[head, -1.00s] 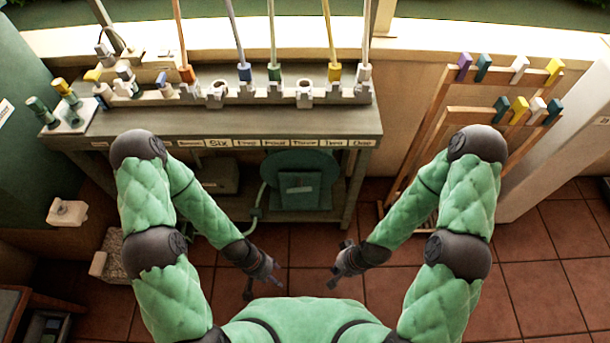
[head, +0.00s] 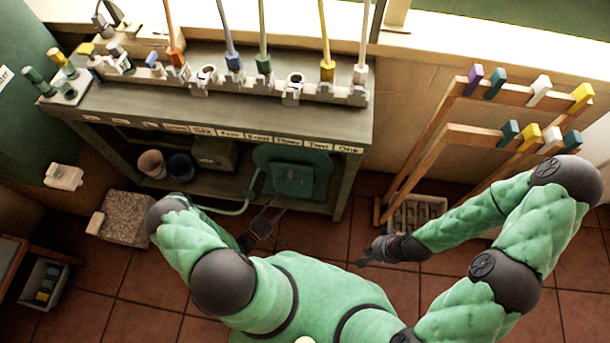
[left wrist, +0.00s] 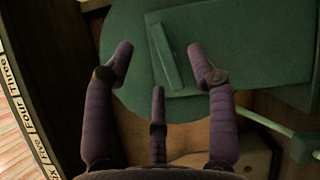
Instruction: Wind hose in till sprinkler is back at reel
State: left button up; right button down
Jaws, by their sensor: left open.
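The green round hose reel (head: 292,160) stands on the lower shelf under the grey bench, with a square green plate on its face. In the left wrist view the reel (left wrist: 135,95) fills the middle, and a raised green bar (left wrist: 165,56) shows on it. A pale green hose (head: 230,211) runs from the reel's left side. A small green block (left wrist: 304,146) sits by the hose; I cannot tell if it is the sprinkler. My left gripper (head: 268,212) is open and empty before the reel; its fingers (left wrist: 160,50) are spread around the bar's view, apparently not touching. My right gripper (head: 366,253) hangs empty above the floor.
The bench top (head: 120,103) overhangs the reel, and its right leg (head: 345,187) stands beside it. Two pots (head: 165,164) share the shelf. A wooden rack (head: 415,165) with coloured clips stands right. A speckled box (head: 126,219) lies left. Tiled floor in front is open.

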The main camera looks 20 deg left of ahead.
aim_at(286, 185)
pick_arm(q)
jog(key=w+y, duration=0.1)
jog(key=w, duration=0.2)
jog(key=w+a+b, duration=0.1)
jog(key=w, duration=0.2)
jog(key=w+t+y+b, duration=0.1)
jog(key=w, duration=0.2)
jog(key=shift+a+r+n+y, duration=0.15)
jog(key=shift+a+n+y, duration=0.05)
jog(key=shift+n+y, duration=0.1)
jog(key=shift+w+d+r+b, duration=0.15)
jog(key=shift+w+b, duration=0.25)
jog(key=shift+w, duration=0.5)
pick_arm(e)
jog(key=shift+w+d+f, duration=0.15)
jog(key=shift+d+f, duration=0.05)
jog(key=shift+f, duration=0.5)
jog(key=shift+w+d+f, duration=0.15)
jog(key=shift+d+f, duration=0.05)
jog(key=shift+f, duration=0.45)
pick_arm(q)
grip_shut()
